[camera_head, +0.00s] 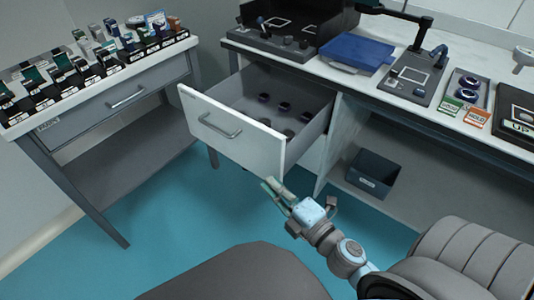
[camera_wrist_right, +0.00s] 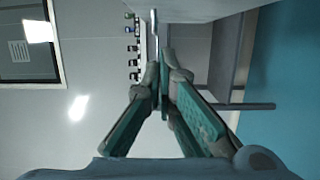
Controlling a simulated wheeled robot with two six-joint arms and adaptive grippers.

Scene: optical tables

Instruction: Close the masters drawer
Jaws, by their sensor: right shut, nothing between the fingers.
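The masters drawer (camera_head: 240,139) is pulled out from the bench, with a white front and a grey bar handle (camera_head: 219,126). Several small dark round items (camera_head: 283,106) lie inside it. My right gripper (camera_head: 274,187) is below and in front of the drawer front's right end in the head view, apart from the handle. Its fingers are together and hold nothing. In the right wrist view the closed green-padded fingertips (camera_wrist_right: 165,60) point toward a pale panel and a thin bar at the top. My left gripper is not in view.
A side table (camera_head: 165,66) at the left carries rows of small items in black holders and has its own shut drawer (camera_head: 120,105). The bench top holds a blue case (camera_head: 357,52) and several devices. A dark bin (camera_head: 372,174) stands on the shelf below. Teal floor (camera_head: 180,215) is clear between the tables.

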